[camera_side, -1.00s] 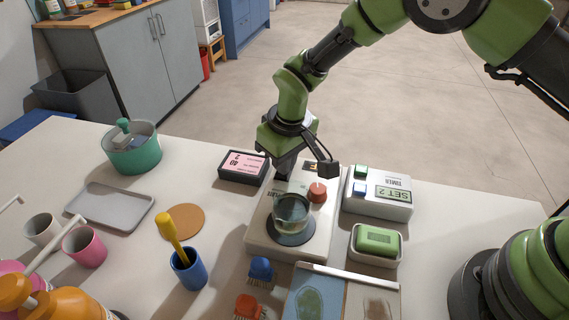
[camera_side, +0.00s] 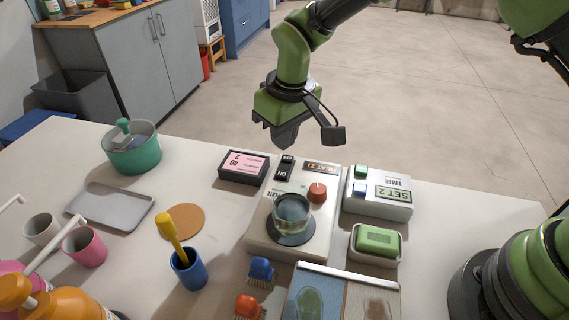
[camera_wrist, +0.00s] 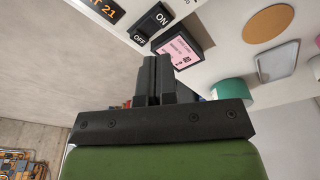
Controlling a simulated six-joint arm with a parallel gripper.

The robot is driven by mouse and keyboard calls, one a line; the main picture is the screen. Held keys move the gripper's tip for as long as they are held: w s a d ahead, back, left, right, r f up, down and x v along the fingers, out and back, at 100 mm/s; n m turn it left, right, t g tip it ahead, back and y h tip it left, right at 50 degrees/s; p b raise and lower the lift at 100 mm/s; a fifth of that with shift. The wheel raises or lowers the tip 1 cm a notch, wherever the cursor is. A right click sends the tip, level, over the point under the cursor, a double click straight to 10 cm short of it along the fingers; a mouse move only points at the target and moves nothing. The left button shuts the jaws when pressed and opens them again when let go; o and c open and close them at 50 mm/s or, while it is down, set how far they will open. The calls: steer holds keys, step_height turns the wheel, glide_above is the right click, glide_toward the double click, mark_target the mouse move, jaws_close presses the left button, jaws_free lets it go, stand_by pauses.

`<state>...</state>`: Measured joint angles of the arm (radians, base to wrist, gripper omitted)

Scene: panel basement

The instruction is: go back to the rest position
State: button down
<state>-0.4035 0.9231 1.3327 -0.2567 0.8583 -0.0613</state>
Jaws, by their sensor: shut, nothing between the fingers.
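My gripper (camera_side: 284,138) hangs in the air above the back edge of the table in the side view, clear of everything below it. Its fingers (camera_wrist: 154,78) are together and empty in the wrist view. The switch also shows in the wrist view (camera_wrist: 151,22).
A black box with a pink display (camera_side: 243,167) and a timer box (camera_side: 378,205) flank the device. A green bar in a dish (camera_side: 379,241), brushes (camera_side: 261,270), a blue cup (camera_side: 188,270) and a teal pot (camera_side: 132,150) stand around. The air around my gripper is free.

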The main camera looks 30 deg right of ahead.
steer(key=shift+r, duration=0.5)
steer(key=s+d+r+m+t, duration=0.1)
steer(key=s+d+r, duration=0.2)
steer(key=r, duration=0.2)
steer(key=s+d+r+m+y, duration=0.1)
steer(key=s+d+r, duration=0.2)
steer(key=r, duration=0.3)
steer(key=s+d+r+m+t, duration=0.1)
steer(key=s+d+r, duration=0.1)
steer(key=r, duration=0.3)
steer(key=s+d+r+m+t, duration=0.1)
steer(key=s+d+m, duration=0.1)
steer(key=s, duration=0.6)
steer(key=s+d+r+m+t, duration=0.1)
steer(key=s+d+m+t, duration=0.1)
steer(key=s, duration=0.6)
steer(key=shift+d+r+y, duration=0.3)
steer(key=shift+d+r, duration=0.1)
steer(key=shift+d, duration=0.25)
